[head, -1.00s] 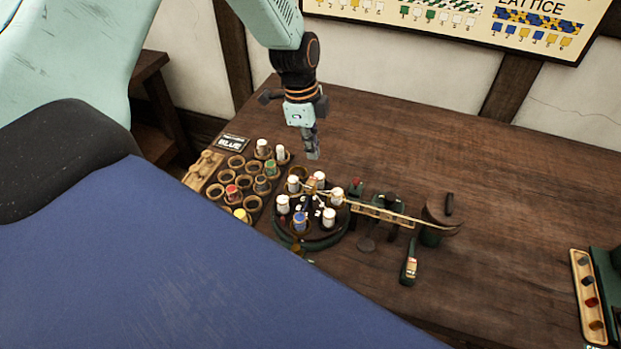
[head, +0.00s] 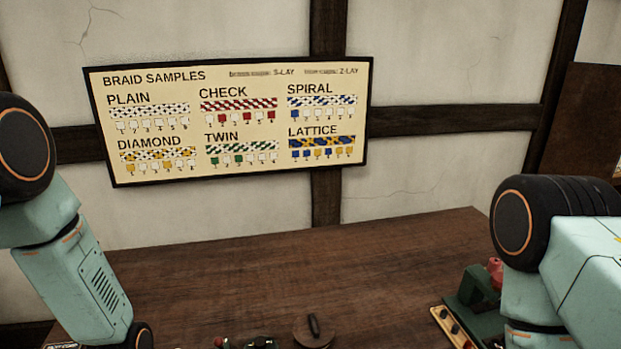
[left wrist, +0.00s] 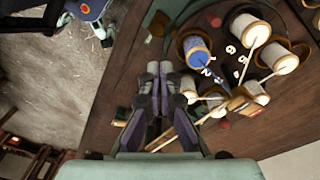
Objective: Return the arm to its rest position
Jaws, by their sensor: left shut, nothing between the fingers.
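My left gripper (left wrist: 160,70) shows in the left wrist view with its fingers shut together and nothing between them. It is apart from the braiding ring, whose bobbins lie to its right in that view: a blue bobbin (left wrist: 197,54) and white bobbins (left wrist: 249,29). In the head view my left arm (head: 75,260) comes down at the left edge, and its gripper is below the frame. My right arm (head: 575,260) shows at the right edge. Its gripper is out of view.
The wooden table (head: 240,290) is bare in the middle and far part. A round lid with a handle (head: 314,332) stands at its near edge. A green device (head: 474,295) and a wooden tray (head: 452,326) are by my right arm. A braid sample board (head: 230,120) hangs on the wall.

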